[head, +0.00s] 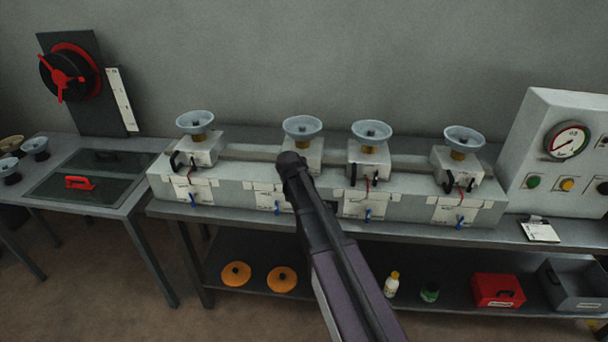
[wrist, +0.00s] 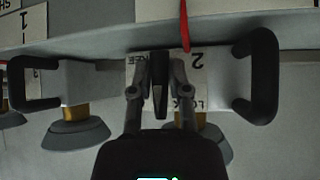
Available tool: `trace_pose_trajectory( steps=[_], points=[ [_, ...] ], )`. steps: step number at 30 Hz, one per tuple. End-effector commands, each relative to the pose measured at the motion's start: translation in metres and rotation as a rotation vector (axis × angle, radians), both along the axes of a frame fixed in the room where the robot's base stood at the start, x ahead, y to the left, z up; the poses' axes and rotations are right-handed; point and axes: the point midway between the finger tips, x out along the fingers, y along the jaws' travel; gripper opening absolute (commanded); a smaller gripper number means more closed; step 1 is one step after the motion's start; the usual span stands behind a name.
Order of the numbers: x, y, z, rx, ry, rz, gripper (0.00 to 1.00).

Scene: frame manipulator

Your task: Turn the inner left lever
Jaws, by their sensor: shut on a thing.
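Several white blocks with grey dish-shaped tops stand in a row on a long grey box. The inner left block (head: 309,152) is second from the left, and my arm covers much of its front. My gripper (wrist: 160,98) is at this block's front in the wrist view. Its two fingers are either side of a dark upright lever (wrist: 160,72) and shut on it. The lever stands over a white label with a 2 and partly covered words. In the head view the lever and fingertips are hidden behind my arm.
Black handles flank the lever on the right (wrist: 264,76) and the left (wrist: 20,84) in the wrist view. A red cord (wrist: 185,25) hangs close to the fingers. A gauge panel (head: 560,150) stands at the right.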

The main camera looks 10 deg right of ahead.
Motion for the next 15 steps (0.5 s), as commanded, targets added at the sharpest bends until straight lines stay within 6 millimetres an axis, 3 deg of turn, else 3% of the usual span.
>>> trace_pose_trajectory(
  steps=[9,10,12,13,15],
  points=[
    [-0.0017,-0.0004,-0.0010,-0.001,0.005,-0.001,0.00],
    [-0.0018,-0.0004,-0.0009,-0.001,0.005,-0.001,0.26],
    [-0.0015,-0.0004,-0.0008,0.000,0.004,-0.002,0.47],
    [-0.0014,-0.0004,-0.0008,0.000,0.004,-0.001,0.56],
    [-0.0012,-0.0004,-0.0006,0.000,0.002,-0.001,0.58]
  ],
)
